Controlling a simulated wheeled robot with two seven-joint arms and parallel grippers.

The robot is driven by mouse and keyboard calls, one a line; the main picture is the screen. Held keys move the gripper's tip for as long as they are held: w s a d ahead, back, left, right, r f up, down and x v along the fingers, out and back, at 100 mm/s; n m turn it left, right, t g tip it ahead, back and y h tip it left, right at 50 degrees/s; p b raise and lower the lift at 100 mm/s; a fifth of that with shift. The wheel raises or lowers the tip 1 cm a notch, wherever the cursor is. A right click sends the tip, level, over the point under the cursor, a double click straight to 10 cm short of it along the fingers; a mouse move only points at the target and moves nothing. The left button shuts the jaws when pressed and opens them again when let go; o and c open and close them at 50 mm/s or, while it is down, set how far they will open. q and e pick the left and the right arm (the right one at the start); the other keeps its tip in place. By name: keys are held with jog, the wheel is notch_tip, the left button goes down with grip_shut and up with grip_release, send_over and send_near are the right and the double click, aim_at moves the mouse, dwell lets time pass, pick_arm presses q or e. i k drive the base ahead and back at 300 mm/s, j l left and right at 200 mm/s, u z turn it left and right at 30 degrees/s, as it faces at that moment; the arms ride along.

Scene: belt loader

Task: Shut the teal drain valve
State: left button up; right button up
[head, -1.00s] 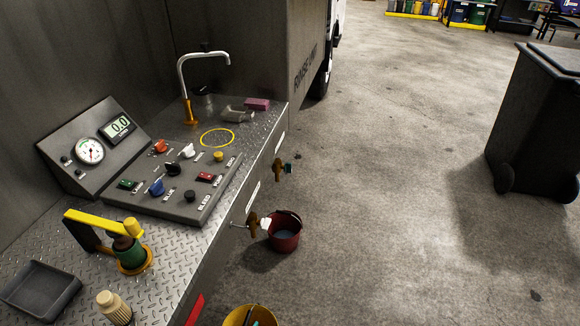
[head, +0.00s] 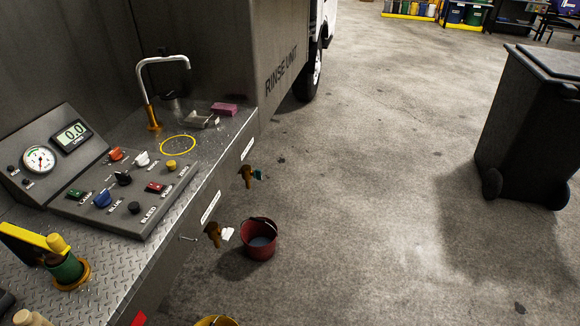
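The teal drain valve (head: 259,174) is a small teal handle on a brass tap that sticks out from the side of the metal counter, toward its far end. The handle is too small to tell whether it is open or shut. A second brass tap with a white handle (head: 227,234) sits nearer on the same side. Neither of my grippers shows in the head view.
A red bucket (head: 258,239) stands on the floor beside the white-handled tap. A control panel (head: 150,215) with several knobs and a faucet (head: 150,90) are on the counter (head: 212,165). A dark wheeled bin (head: 530,130) stands right. The floor between is clear.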

aim_at(257, 173)
jog(key=i+l, duration=0.3)
jog(key=i+l+z, duration=0.15)
jog(key=i+l, duration=0.15)
jog(key=i, duration=0.25)
jog(key=i+l, duration=0.3)
jog(key=i+l+z, duration=0.1)
jog(key=i+l, duration=0.15)
jog(key=i, duration=0.3)
jog(key=i+u, duration=0.5)
jog(key=i+l+u, duration=0.2)
jog(key=u, duration=0.25)
jog(key=i+l+u, duration=0.35)
jog(key=u, duration=0.15)
jog(key=i+l+u, duration=0.25)
jog(key=l+u, duration=0.2)
